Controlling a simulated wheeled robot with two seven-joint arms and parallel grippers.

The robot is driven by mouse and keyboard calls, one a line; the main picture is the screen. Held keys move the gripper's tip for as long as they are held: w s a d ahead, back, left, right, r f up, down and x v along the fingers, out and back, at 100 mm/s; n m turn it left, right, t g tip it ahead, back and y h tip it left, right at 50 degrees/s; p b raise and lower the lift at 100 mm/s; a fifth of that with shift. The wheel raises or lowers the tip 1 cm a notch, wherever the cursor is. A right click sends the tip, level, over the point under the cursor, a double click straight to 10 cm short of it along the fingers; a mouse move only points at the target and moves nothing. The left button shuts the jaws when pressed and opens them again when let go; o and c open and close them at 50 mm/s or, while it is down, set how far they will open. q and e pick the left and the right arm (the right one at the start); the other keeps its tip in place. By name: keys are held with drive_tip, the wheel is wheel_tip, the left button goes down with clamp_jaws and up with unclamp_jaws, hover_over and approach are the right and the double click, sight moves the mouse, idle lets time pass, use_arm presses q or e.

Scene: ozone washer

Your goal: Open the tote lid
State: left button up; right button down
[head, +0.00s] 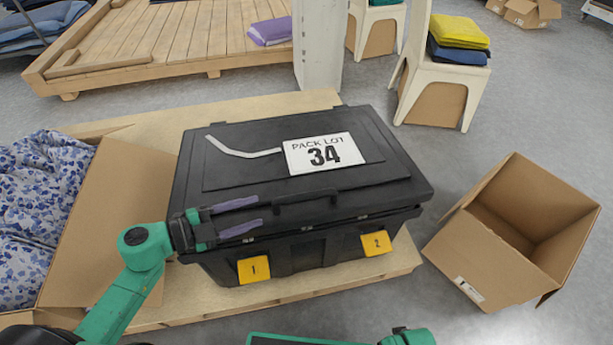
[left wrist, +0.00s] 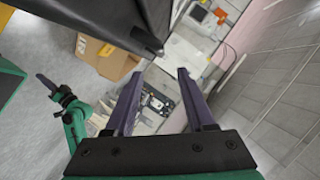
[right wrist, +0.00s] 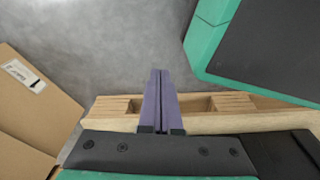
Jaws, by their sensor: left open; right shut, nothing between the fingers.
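A black tote (head: 300,250) with yellow tags 1 and 2 on its front stands on a wooden pallet. Its black lid (head: 385,150) lies on top and looks shut, with a handle (head: 305,197) at the front edge. My left gripper (head: 257,213) is open and empty by the lid's front edge, left of the handle; touching is unclear. In the left wrist view a dark tote corner (left wrist: 125,20) lies above and left of the open fingers (left wrist: 160,75). My right gripper (right wrist: 160,75) is shut and empty, above the floor near the pallet.
An open cardboard box (head: 525,225) stands on the floor right of the tote. Another box (head: 110,225) with blue-patterned cloth (head: 35,195) is at left. A white post (head: 320,45) and a pallet (head: 170,40) stand behind. Floor between tote and right box is narrow.

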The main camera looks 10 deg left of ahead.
sight(298, 196)
use_arm(q)
drive_tip(key=shift+w+d, duration=0.15)
drive_tip(key=shift+w, duration=0.1)
drive_tip(key=shift+w+d, duration=0.15)
drive_tip(key=shift+d, duration=0.25)
drive_tip(key=b+x, duration=0.1)
drive_tip(key=x, duration=1.2)
drive_tip(key=shift+d+b, duration=0.15)
drive_tip(key=shift+b, duration=0.15)
drive_tip(key=c, duration=0.8)
drive_tip(key=shift+r, duration=0.15)
clamp_jaws()
use_arm(e)
drive_tip(key=w+r, duration=0.2)
drive_tip(key=shift+w+a+r, duration=0.15)
drive_tip(key=shift+w+a, duration=0.15)
use_arm(q)
drive_tip(key=shift+r, duration=0.1)
